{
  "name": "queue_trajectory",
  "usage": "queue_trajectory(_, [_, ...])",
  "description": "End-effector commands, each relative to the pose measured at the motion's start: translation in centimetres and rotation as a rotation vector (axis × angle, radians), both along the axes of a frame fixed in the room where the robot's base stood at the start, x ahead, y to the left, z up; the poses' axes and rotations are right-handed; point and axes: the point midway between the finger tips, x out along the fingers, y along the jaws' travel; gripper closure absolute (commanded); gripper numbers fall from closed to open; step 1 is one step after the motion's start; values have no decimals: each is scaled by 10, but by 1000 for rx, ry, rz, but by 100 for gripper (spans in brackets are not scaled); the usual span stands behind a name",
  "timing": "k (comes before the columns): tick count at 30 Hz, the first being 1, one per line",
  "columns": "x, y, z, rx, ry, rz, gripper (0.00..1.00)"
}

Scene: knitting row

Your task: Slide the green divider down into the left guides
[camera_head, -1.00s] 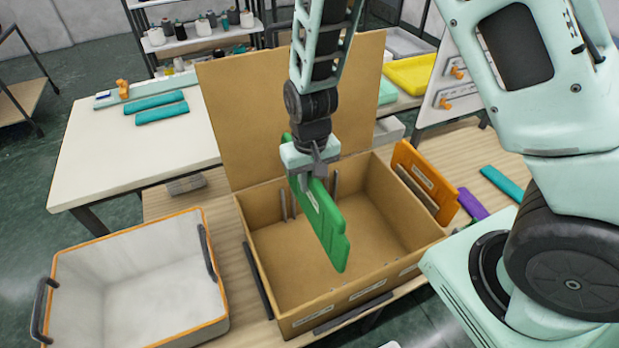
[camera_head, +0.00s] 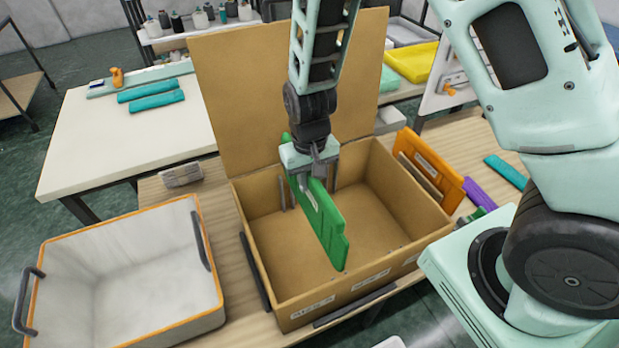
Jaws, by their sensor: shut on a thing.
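The green divider (camera_head: 325,220) is a flat upright panel with a pale label. My gripper (camera_head: 312,178) is shut on its top edge. The divider hangs over the open cardboard box (camera_head: 243,262), left of the box's middle, running from the back toward the front. The left guides (camera_head: 287,192) are grey upright strips on the inside back wall, just left of the divider; another guide strip (camera_head: 334,177) shows to its right. Whether the divider's lower edge touches the box floor or sits in any guide, I cannot tell.
An orange divider (camera_head: 436,172) stands at the box's right side, with a purple piece (camera_head: 477,199) beside it. A white orange-rimmed bin (camera_head: 120,268) stands at the left. The raised box lid (camera_head: 235,95) rises behind. A white table (camera_head: 110,140) is at back left.

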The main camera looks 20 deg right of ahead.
Motion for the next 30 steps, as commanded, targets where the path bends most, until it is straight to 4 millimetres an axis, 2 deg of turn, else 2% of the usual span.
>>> queue_trajectory(30, [0, 0, -61, 0, 1, 0, 100])
